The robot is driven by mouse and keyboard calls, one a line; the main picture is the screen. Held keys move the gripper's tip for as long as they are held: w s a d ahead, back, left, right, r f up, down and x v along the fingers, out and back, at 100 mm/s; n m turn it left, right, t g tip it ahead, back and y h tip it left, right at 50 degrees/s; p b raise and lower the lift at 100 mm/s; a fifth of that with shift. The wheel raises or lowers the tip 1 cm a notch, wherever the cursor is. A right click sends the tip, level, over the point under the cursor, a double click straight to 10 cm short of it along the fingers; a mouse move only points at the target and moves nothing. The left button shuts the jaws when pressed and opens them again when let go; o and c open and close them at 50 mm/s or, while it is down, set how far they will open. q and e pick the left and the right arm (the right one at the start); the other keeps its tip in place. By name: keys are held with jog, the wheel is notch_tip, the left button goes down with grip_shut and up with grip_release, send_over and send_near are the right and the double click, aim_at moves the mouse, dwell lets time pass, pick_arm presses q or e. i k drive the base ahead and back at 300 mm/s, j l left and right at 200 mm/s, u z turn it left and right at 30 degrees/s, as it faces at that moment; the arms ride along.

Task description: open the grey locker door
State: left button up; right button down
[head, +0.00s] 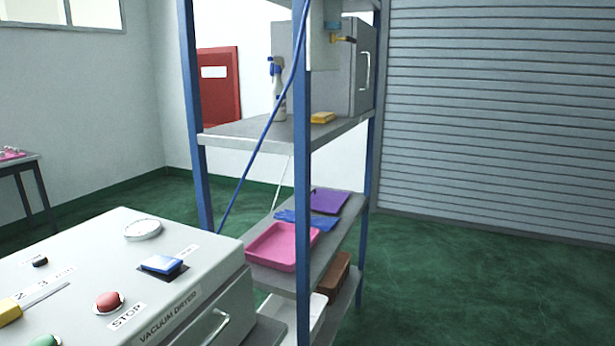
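The grey locker (350,85) stands on the upper shelf of a blue-post rack in the head view. I take its door (370,62) to be the narrow face turned to the right, seen at a steep angle, with a pale bar handle (366,72). The door looks shut. A rack post and a pale fitting in front hide part of the locker. Neither of my grippers is in view.
A spray bottle (278,90) and yellow sponge (323,117) share the shelf (250,135). A blue hose (262,137) hangs across the rack. Below is a pink tray (272,238). The vacuum dryer (85,250) fills the lower left. Green floor (460,280) right of the rack is clear.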

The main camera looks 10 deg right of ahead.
aim_at(363, 59)
jog(key=i+l+z, duration=0.1)
jog(key=i+l, duration=0.55)
jog(key=l, duration=0.2)
jog(key=i+l, duration=0.65)
jog(key=l, duration=0.15)
jog(key=z, duration=0.05)
